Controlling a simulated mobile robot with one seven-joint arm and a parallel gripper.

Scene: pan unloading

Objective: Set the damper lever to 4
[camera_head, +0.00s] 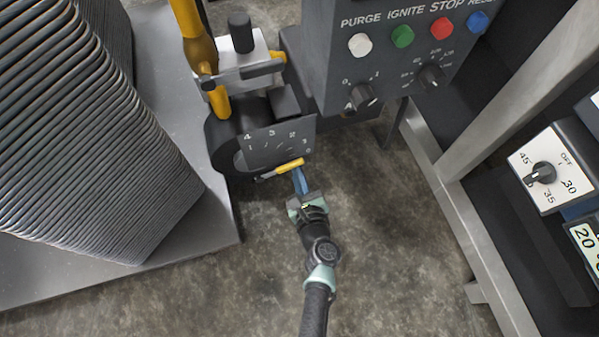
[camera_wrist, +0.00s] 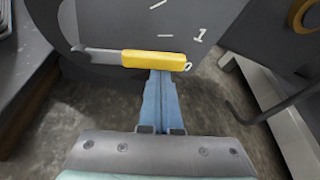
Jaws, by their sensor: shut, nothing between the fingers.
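The damper lever has a yellow grip (camera_head: 289,166) on a thin grey rod, in front of a dark dial plate (camera_head: 262,139) marked 0 to 4. The grip's outer end lies by the 0, at the plate's lower right; the 4 is at the upper left. In the wrist view the yellow grip (camera_wrist: 155,60) lies nearly level, with the 0 at its right end. My gripper (camera_head: 300,181) has its blue fingers closed together with nothing between them. In the wrist view the fingertips (camera_wrist: 159,74) are right at the grip's lower edge; I cannot tell whether they touch.
A control box (camera_head: 395,62) with coloured buttons and knobs hangs above right of the dial. A yellow pipe with a valve (camera_head: 240,62) stands above it. A tall rack of stacked pans (camera_head: 85,130) is at left. Open floor (camera_head: 400,260) surrounds my arm.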

